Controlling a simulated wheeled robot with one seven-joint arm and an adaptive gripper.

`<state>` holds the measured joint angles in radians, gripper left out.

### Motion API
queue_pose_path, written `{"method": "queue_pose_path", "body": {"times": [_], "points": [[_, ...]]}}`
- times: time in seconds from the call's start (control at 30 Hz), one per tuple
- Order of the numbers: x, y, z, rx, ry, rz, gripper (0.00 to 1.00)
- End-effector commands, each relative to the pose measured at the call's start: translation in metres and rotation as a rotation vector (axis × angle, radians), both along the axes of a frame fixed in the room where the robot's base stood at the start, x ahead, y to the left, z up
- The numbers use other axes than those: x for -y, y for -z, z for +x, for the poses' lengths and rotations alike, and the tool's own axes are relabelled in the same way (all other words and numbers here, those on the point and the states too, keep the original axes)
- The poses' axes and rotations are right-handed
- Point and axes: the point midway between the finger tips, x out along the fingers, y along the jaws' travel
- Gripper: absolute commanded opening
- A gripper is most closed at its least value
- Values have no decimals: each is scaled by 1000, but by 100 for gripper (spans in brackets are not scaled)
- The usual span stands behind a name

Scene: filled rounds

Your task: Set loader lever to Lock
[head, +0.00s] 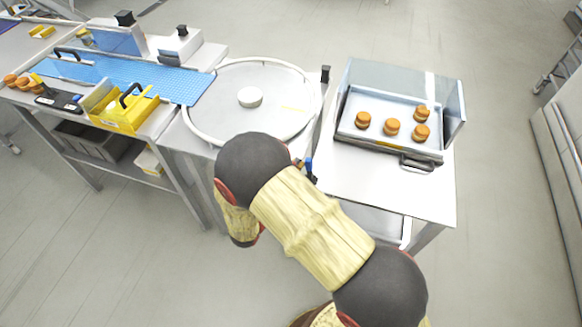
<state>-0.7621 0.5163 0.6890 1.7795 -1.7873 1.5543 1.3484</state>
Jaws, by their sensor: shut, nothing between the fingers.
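A small upright piece with a blue part (309,166) shows just right of my arm, at the gap between the round turntable and the right-hand table. It may be the loader lever, but it is too small and too covered by my arm to tell its setting. No Lock marking can be read. My gripper is not visible; my arm crosses the lower middle of the head view and hides what lies behind it. A clear-sided box (455,105) on the right table holds a metal tray (377,98) with a dark handle at its front.
Several orange-brown rounds (392,127) sit in the tray. The round turntable (225,85) carries a white puck (250,97). A blue belt (150,78) and a yellow bin (130,112) are at left. A dark post (325,73) stands behind. The right table's front (390,185) is clear.

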Motion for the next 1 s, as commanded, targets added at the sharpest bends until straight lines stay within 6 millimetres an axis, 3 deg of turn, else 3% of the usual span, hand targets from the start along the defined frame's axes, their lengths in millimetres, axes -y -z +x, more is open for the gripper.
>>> {"method": "queue_pose_path", "body": {"times": [0.5, 1.0], "points": [[41, -10, -15, 137, 2, 375, 0], [55, -12, -20, 182, 1, 505, 0]]}}
